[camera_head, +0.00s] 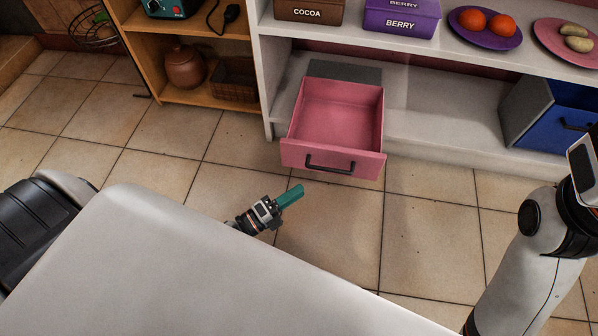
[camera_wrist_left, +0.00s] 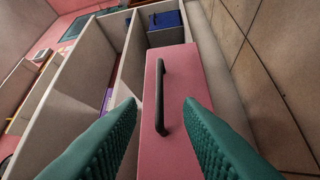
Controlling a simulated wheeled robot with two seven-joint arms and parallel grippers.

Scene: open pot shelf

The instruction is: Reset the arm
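My left gripper (camera_head: 291,196) is in front of and below the open pink drawer (camera_head: 338,112), apart from it, with its green fingers over the floor. In the left wrist view, its two textured fingers (camera_wrist_left: 160,108) are spread with nothing held. The drawer's dark handle (camera_head: 330,164) shows in that view (camera_wrist_left: 160,95) between the fingers, farther off. The drawer is pulled out and looks empty. My right arm stands at the right edge of the head view; its gripper is not shown.
The white shelf unit (camera_head: 430,125) holds a cocoa box (camera_head: 309,11), a purple berry box (camera_head: 401,18), plates of food (camera_head: 485,28) and a blue drawer (camera_head: 562,118). A wooden shelf with a brown pot (camera_head: 185,67) stands left. Tiled floor in front is clear.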

